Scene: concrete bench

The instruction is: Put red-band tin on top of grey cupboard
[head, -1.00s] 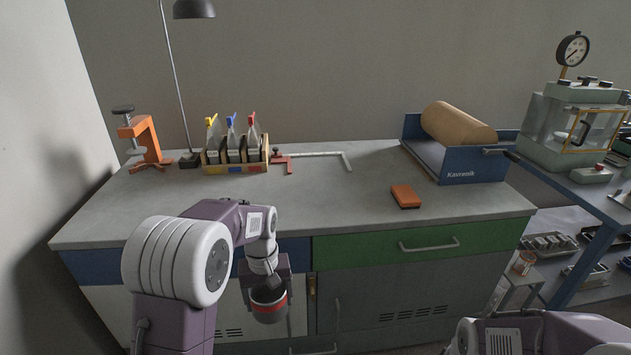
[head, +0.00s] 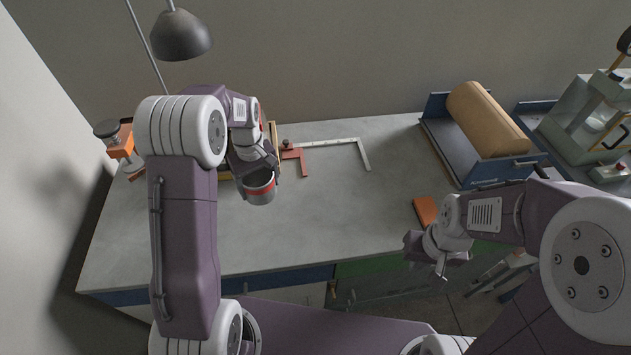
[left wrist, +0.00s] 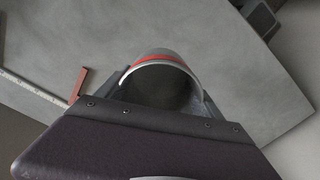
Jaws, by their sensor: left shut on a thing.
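The red-band tin (head: 261,193) is a grey open-topped cylinder with a red band near its rim. My left gripper (head: 257,176) is shut on it and holds it over the left part of the concrete bench top; the gap beneath is hard to judge. In the left wrist view the tin (left wrist: 160,60) sits between the jaws, its dark inside facing the camera. A grey cupboard front (head: 400,288) shows partly below the bench edge, largely hidden by my arms. My right gripper (head: 437,262) hangs by the bench's front edge; its jaw state is unclear.
An orange clamp (head: 122,147), a lamp (head: 182,36) and a largely hidden rack stand at the back left. A metal square (head: 335,142), an orange block (head: 426,211) and a blue tray (head: 462,165) holding a tan roll lie rightward. The middle of the bench top (head: 330,215) is clear.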

